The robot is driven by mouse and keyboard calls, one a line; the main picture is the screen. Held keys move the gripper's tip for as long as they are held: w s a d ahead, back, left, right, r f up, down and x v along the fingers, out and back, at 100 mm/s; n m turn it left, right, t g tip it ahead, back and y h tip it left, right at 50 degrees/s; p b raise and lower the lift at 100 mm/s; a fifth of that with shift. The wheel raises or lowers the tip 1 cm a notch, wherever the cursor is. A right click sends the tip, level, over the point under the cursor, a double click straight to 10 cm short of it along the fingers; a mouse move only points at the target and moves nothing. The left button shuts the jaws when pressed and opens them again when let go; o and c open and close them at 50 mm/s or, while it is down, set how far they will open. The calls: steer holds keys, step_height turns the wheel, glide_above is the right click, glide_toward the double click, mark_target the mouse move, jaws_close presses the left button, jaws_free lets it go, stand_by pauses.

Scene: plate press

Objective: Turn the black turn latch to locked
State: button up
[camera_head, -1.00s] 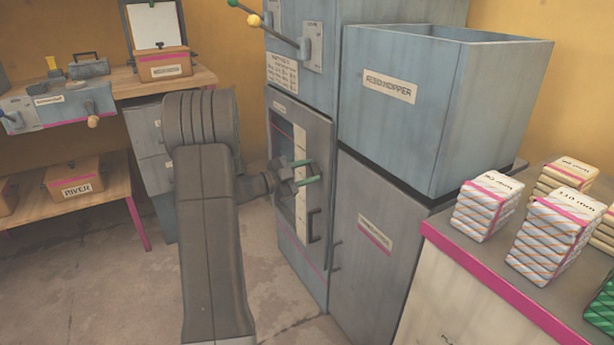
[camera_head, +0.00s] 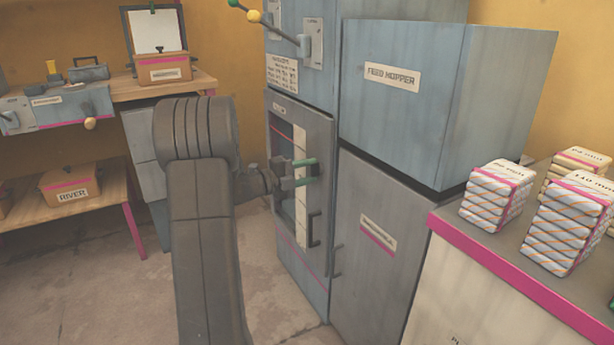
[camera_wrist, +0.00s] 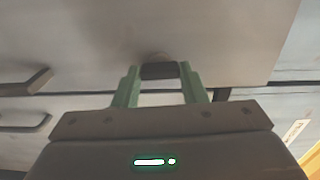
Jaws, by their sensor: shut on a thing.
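The black turn latch (camera_wrist: 158,71) shows in the wrist view as a short dark bar between my green fingertips, on a grey panel. My gripper (camera_wrist: 158,77) is shut on it, with one finger on each side. In the head view my gripper (camera_head: 316,171) is at the right edge of the press's grey door (camera_head: 286,235), beside the pale strip. There the fingers hide the latch, and I cannot read its locked or unlocked position.
A black door handle (camera_head: 314,229) sits just below my gripper. The feed hopper (camera_head: 405,110) stands to the right above a grey cabinet (camera_head: 372,270). A counter with wrapped stacks (camera_head: 497,196) is at the right. Floor is clear at lower left.

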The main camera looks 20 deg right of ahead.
steer(key=shift+m, duration=0.5)
steer(key=o, duration=1)
steer(key=s+a+p, duration=0.1)
steer(key=a+p, duration=0.2)
steer(key=a, duration=1)
steer(key=shift+a+p, duration=0.4)
